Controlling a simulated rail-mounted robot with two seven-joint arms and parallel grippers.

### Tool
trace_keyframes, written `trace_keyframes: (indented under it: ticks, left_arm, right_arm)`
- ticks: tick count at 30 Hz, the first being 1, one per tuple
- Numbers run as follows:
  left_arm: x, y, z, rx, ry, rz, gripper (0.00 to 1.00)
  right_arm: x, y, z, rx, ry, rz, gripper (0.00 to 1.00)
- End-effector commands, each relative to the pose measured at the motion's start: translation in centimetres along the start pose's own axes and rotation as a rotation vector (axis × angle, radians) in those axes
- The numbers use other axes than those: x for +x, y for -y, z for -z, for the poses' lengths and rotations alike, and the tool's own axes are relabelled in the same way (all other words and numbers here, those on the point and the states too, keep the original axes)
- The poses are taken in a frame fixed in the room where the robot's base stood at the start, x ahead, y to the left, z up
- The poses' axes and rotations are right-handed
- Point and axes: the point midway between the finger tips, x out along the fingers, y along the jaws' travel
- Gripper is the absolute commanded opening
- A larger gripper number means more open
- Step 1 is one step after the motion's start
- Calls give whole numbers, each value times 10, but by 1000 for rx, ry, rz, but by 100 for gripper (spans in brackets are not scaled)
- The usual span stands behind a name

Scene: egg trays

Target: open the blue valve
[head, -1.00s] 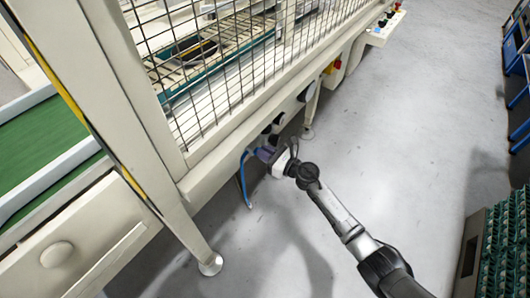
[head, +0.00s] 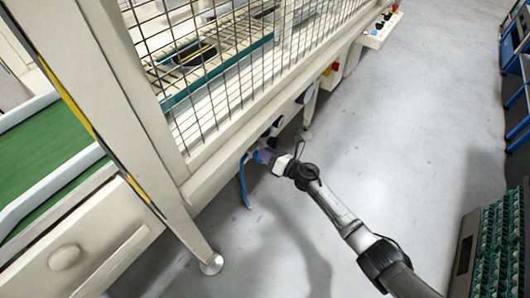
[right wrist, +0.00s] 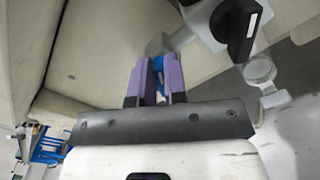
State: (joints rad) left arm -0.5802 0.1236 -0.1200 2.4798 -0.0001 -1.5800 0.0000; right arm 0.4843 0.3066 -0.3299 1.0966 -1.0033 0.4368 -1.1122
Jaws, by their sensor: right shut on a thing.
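The blue valve (right wrist: 158,64) shows as a small blue piece between the purple fingers of my right gripper (right wrist: 157,80) in the right wrist view. The gripper is shut on it; the fingers hide most of the valve. In the head view my right gripper (head: 265,156) reaches to the lower side of the cream machine frame, beside a hanging blue hose (head: 243,182). The valve itself is hard to make out there. My left gripper is not in view.
A black knob (right wrist: 238,28) on a grey fitting sits right of the fingers, with a clear round cup (right wrist: 260,70) below it. The machine's mesh guard (head: 230,75) rises above. A green conveyor (head: 45,150) is at left, egg trays (head: 497,250) at lower right. The grey floor between is open.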

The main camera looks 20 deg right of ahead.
Motion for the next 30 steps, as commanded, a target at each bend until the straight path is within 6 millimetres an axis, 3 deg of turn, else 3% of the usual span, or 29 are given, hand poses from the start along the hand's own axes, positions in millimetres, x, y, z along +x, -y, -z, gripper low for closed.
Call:
trace_keyframes:
  ticks: [18,30]
  left_arm:
    - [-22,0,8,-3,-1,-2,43]
    - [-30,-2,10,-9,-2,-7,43]
  right_arm:
    - [0,8,1,578,0,-1,0]
    - [0,12,5,850,0,-2,0]
